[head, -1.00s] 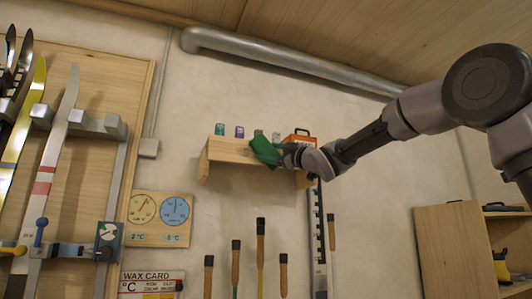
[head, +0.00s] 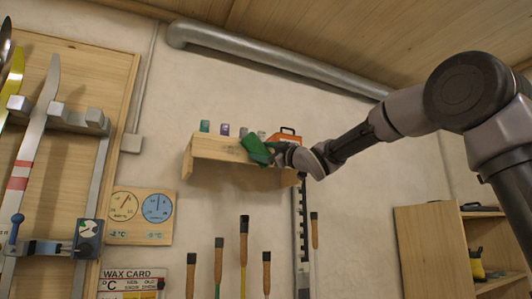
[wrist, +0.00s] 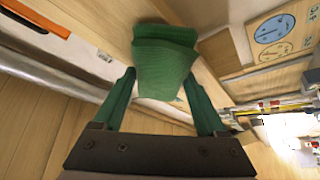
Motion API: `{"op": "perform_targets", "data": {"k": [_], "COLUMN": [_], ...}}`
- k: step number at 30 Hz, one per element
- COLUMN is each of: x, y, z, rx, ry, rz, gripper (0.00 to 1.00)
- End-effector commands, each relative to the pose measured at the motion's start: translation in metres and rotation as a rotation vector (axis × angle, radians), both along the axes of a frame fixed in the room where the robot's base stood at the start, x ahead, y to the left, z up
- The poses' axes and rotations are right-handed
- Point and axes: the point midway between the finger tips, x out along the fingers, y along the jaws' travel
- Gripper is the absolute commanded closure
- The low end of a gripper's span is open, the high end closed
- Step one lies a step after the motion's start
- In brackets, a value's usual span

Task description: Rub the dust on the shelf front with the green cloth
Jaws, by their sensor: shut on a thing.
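The green cloth (head: 257,151) is held in my gripper (head: 274,152) at the right part of the wooden wall shelf's front (head: 218,150). In the wrist view the folded cloth (wrist: 165,62) sits between the two green fingers of my gripper (wrist: 162,88), which are shut on it. The cloth overlaps the shelf front in the head view; I cannot tell whether it presses on it. No dust can be made out, and the cloth and gripper hide part of the front.
Several small coloured blocks (head: 224,130) and an orange box (head: 286,137) stand on the shelf. Two dials on a board (head: 140,214) hang at lower left. Handled tools (head: 243,245) hang below. A grey pipe (head: 270,62) runs above.

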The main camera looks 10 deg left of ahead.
Motion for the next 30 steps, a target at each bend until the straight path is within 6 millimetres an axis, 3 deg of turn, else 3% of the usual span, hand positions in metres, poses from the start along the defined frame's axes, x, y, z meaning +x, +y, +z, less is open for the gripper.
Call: {"op": "perform_targets", "data": {"k": [4,30], "x": [-0.008,-0.034], "y": [0.013,0.051], "z": [-0.002,-0.001], "rx": [-0.001,-0.002], "ry": [0.003,0.002], "rz": [0.004,0.002], "gripper": [0.71,0.71]}}
